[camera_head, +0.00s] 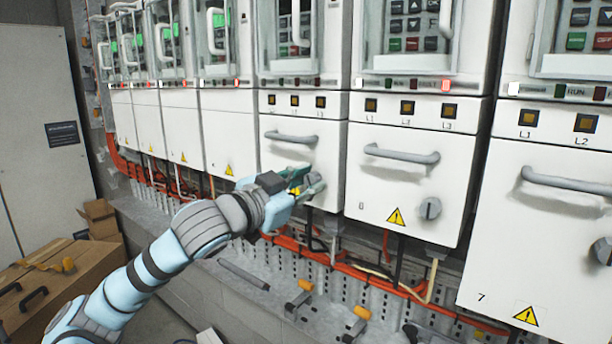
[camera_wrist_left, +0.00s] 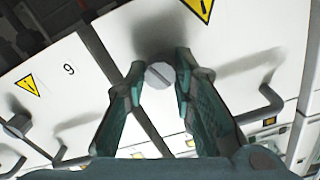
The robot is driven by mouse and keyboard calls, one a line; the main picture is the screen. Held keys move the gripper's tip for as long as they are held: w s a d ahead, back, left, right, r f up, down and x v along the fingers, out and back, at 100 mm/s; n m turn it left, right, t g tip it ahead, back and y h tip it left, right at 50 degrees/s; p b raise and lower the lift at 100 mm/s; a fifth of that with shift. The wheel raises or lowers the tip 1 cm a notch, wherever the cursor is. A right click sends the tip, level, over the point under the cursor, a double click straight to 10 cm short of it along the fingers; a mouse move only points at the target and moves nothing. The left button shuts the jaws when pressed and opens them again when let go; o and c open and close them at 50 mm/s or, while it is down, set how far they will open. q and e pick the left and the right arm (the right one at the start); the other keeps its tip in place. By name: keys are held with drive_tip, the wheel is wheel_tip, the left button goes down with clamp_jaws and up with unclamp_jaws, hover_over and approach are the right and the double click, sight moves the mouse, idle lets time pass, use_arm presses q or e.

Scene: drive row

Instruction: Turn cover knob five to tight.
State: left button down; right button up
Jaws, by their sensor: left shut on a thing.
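My left gripper (camera_head: 306,187) reaches up from the lower left to the lower right corner of a white cover (camera_head: 285,158) with a grey bar handle. Its teal fingers are shut on the round grey knob (camera_wrist_left: 160,75), cover knob five. In the left wrist view the fingers of the gripper (camera_wrist_left: 158,85) stand on either side of the knob, and its slot runs slightly tilted. In the head view the fingers partly hide the knob (camera_head: 311,181). The cover's own number is hidden. My right gripper is not in view.
The neighbouring cover (camera_head: 410,170) has its own knob (camera_head: 430,208), as does the cover marked 7 (camera_head: 540,230). Orange cables (camera_head: 345,268) run below. Yellow-ended pieces (camera_head: 305,285) stick out under the row.

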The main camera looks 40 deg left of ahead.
use_arm(q)
drive_tip(key=shift+m+p, duration=0.55)
drive_tip(key=shift+m, duration=0.75)
drive_tip(key=c, duration=1.3)
unclamp_jaws()
drive_tip(key=shift+c, duration=0.2)
